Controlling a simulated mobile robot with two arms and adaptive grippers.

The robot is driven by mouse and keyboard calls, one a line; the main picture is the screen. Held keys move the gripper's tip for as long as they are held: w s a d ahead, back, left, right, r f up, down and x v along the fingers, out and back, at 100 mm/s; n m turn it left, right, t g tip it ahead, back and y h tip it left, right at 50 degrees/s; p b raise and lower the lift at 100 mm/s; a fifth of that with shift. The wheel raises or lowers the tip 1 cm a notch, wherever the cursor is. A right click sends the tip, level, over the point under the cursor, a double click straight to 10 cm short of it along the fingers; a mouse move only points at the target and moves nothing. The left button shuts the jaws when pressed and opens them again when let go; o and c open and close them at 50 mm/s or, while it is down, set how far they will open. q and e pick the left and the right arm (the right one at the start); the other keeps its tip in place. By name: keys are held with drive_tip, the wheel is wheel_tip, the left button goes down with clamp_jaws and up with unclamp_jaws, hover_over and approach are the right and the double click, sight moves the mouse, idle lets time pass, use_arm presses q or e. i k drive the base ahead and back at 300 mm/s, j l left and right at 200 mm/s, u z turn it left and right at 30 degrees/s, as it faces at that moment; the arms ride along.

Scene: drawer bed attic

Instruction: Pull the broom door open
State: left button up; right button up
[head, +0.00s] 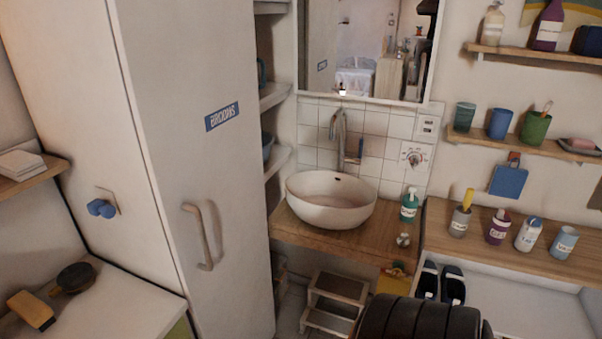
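The broom door (205,140) is a tall, pale grey cabinet door left of the middle in the head view. It looks shut. A blue label (222,116) on it reads "BROOMS". A vertical, light brown bar handle (205,236) sits on its lower left part. Nothing touches the handle. A dark, ribbed rounded shape at the bottom right edge looks like part of my own arm, but no fingers show. Neither gripper can be made out in this view.
A sink bowl (331,199) stands on a wooden counter (300,232) right of the door. A step stool (334,301) is below it.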

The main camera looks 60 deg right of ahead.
sight(189, 69)
drive_tip(key=z, duration=1.4)
